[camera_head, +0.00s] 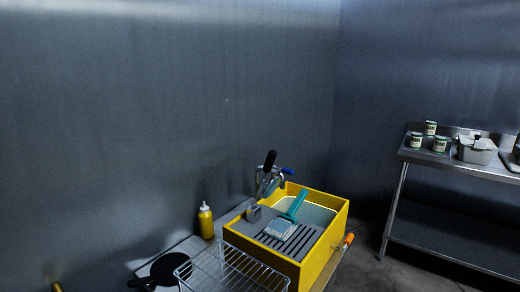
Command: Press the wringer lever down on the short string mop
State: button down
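A yellow bucket-like tub (322,262) with a grey slotted top stands at the lower centre. A short mop with a teal handle (296,205) and a pale head (281,229) lies tilted on the slotted top. A grey metal mechanism (266,186) rises at the tub's back left. Its upright black grip (269,160) looks like the wringer lever, raised. A small blue handle (288,171) sticks out to the right beside it. The lever's lower joint is too small to make out. My gripper is not in view.
A wire rack (232,270) stands close in front of the tub. A yellow squeeze bottle (205,221) and black pan (165,270) are to the left. An orange-handled tool (346,242) is at the tub's right side. A steel table (460,162) with cans stands at right.

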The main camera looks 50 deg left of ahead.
aim_at(270, 187)
jog(key=u, duration=0.45)
jog(key=i, duration=0.65)
jog(key=u, duration=1.15)
jog(key=i, duration=0.5)
jog(key=u, duration=0.6)
